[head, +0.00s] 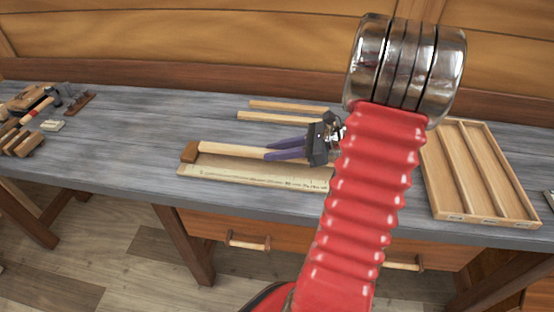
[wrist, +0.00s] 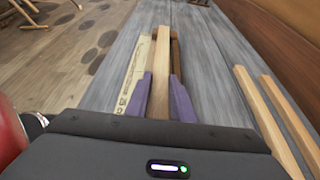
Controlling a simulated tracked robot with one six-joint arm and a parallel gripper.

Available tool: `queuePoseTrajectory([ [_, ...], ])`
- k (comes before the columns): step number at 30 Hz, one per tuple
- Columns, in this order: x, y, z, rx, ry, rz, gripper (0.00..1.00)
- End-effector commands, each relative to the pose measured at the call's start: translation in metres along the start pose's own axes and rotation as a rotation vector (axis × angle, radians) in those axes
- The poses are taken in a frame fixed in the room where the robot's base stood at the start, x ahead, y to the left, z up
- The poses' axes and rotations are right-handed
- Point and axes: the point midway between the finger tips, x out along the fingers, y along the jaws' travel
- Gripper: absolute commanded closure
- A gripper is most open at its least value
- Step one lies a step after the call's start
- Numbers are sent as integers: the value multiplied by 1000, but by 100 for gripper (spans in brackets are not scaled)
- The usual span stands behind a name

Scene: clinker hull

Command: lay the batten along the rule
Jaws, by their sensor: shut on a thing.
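The batten (head: 228,149) is a pale, narrow wooden strip. My gripper (head: 267,149) has purple fingers shut on it, one on each side; the wrist view also shows the batten (wrist: 162,55) between the fingers (wrist: 160,76). The rule (head: 260,182) is a cream strip with printed marks, on the near side of the batten and roughly parallel to it. In the wrist view the rule (wrist: 137,78) lies left of the batten. A brown block (head: 189,152) is at the batten's far left end. I cannot tell whether the batten touches the board or block. My arm hides the rule's right end.
Two loose battens (head: 283,117) lie behind on the grey bench (head: 130,135). A slotted wooden tray (head: 432,190) is at the right. Wooden blocks (head: 27,145) and tools lie at the far left. The bench between them and the brown block is clear.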

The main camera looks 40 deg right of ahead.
Motion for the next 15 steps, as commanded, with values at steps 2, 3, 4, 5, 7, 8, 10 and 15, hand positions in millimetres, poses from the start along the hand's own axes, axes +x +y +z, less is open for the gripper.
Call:
queuePoseTrajectory([
  [2,3,0,-7,3,-1,1,100],
  [3,5,1,-11,4,-1,1,100],
  [4,6,0,-14,5,-2,1,100],
  [5,7,0,-18,5,-2,1,100],
  [7,10,0,-26,4,-2,1,100],
  [8,11,0,-28,5,-1,0,100],
  [10,13,0,-32,2,0,0,100],
  [15,13,0,-33,0,0,-1,100],
])
